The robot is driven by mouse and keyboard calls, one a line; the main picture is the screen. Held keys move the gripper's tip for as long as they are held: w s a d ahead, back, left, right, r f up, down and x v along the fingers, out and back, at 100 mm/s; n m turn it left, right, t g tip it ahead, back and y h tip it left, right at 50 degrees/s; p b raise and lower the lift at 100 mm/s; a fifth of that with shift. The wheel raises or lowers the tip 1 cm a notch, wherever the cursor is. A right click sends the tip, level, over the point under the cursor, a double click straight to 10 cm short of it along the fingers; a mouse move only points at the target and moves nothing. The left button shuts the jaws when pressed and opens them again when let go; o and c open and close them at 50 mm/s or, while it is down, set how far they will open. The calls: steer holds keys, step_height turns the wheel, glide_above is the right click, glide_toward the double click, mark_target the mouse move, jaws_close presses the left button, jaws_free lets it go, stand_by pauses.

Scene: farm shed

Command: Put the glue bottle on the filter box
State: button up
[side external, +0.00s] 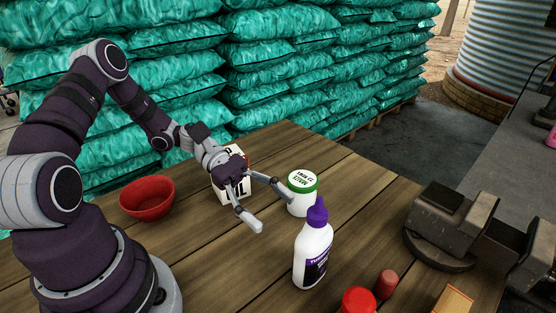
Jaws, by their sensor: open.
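The glue bottle (313,254), white with a purple cap and a dark purple label, stands upright on the wooden table in the front middle. A white box with dark lettering ending in "IL" (235,192), which looks like the filter box, stands further back and left. My gripper and wrist hide part of it. My gripper (270,208) is open and empty, with its fingers spread in front of the box and to the left of the glue bottle. It appears apart from the bottle.
A white jar with a green lid (299,204) stands behind the glue bottle, near one fingertip. A red bowl (147,207) is at left. A vise (446,222) is at right. A red cap (358,300), a red cylinder (386,284) and an orange box (455,300) are in front.

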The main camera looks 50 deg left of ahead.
steer(key=s+a+r+m+t+y, duration=0.1)
steer(key=s+a+r+m+y, duration=0.2)
steer(key=m+y, duration=0.4)
steer(key=s+a+r+m+t+y, duration=0.2)
steer(key=a+r+m+y, duration=0.1)
steer(key=r+m+y, duration=0.3)
steer(key=m+y, duration=0.2)
steer(key=m, duration=0.2)
steer(key=shift+s, duration=0.4)
steer(key=shift+o, duration=0.5)
steer(key=shift+s+a+r+m+t, duration=0.3)
steer(key=shift+r+t, duration=0.05)
steer(key=shift+t, duration=0.05)
